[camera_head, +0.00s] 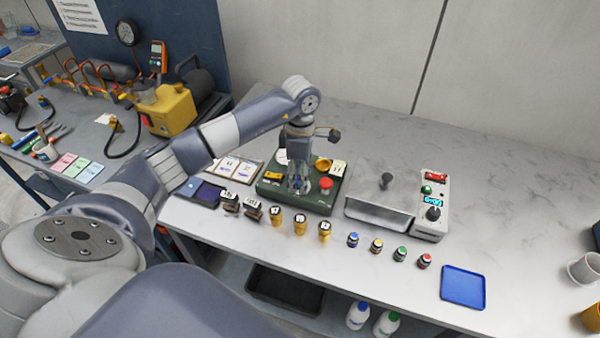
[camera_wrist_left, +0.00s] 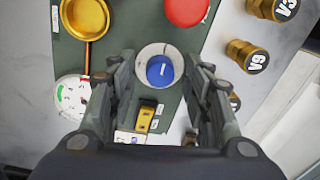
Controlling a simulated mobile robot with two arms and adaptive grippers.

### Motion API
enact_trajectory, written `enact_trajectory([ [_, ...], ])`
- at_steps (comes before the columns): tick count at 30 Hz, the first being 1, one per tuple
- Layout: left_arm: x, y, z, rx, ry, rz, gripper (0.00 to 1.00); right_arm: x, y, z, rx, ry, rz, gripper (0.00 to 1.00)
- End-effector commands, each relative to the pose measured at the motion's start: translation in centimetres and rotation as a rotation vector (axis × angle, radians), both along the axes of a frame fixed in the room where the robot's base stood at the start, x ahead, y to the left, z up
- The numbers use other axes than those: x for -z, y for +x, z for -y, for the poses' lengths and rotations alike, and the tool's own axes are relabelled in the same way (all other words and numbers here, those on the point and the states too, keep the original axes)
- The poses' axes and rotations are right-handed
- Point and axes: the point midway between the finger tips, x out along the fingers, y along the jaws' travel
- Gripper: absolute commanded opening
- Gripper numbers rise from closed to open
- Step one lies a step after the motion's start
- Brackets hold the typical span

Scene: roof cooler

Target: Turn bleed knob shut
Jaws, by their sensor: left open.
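A round blue knob with a short white mark (camera_wrist_left: 160,71) sits on a pale round plate on the green panel (camera_wrist_left: 215,12) in the left wrist view. I take it to be the bleed knob; no label on it is readable. My left gripper (camera_wrist_left: 160,62) is open above the panel, with one finger on each side of the knob and gaps between. In the head view my left gripper (camera_head: 299,184) points down over the green panel (camera_head: 310,205) and largely hides the knob. My right gripper is not in view.
The panel also carries a red button (camera_head: 326,183), a gold cup (camera_head: 323,164), a white gauge (camera_wrist_left: 72,95) and a yellow switch (camera_wrist_left: 145,118). Brass fittings (camera_head: 300,223) stand along its front edge.

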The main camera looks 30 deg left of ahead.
Motion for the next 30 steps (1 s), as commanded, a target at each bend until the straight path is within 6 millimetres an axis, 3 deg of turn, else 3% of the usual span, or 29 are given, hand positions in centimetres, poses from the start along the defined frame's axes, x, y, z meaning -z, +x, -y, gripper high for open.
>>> enact_trajectory([
  [3, 0.3, 0.0, 0.0, 0.0, 0.0, 0.0, 0.46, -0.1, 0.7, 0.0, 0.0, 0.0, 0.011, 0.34],
  [9, 0.3, 0.0, 0.0, 0.0, 0.0, 0.0, 0.43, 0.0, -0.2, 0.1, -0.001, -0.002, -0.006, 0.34],
  [15, 0.3, 0.0, 0.0, 0.0, 0.0, 0.0, 0.01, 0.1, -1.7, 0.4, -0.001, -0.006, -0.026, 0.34],
  [30, 0.3, 0.0, 0.0, -0.094, 0.001, 0.002, 0.01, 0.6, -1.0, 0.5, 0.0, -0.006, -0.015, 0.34],
])
